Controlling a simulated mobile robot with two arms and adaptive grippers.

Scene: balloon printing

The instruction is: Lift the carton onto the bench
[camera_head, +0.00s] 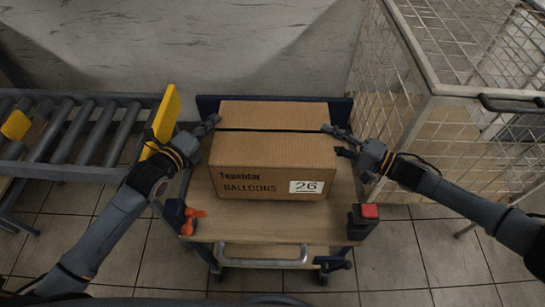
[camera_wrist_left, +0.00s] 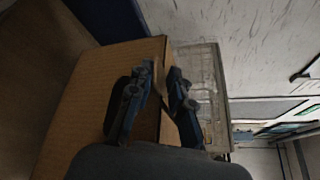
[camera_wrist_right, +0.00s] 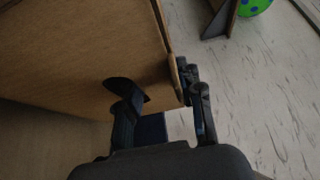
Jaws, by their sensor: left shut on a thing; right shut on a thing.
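The brown carton (camera_head: 270,168), marked "Topsidor BALLOONS" and "26", is upright at the middle of the head view, over a wood-topped cart or bench (camera_head: 265,228). I cannot tell whether its base touches the top. My left gripper (camera_head: 211,125) is shut on the carton's left side; in the left wrist view its fingers straddle the wall of the carton (camera_wrist_left: 90,90). My right gripper (camera_head: 341,141) is shut on the right side; in the right wrist view one finger enters a dark hand hole in the carton (camera_wrist_right: 80,50). The finger contacts are partly hidden.
A roller conveyor (camera_head: 85,130) with a yellow end plate (camera_head: 166,113) stands left. A wire-mesh cage (camera_head: 465,45) stands close on the right. An orange clamp (camera_head: 192,220) and a red button (camera_head: 369,211) sit at the wooden top's front corners. A metal handle (camera_head: 262,255) is in front.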

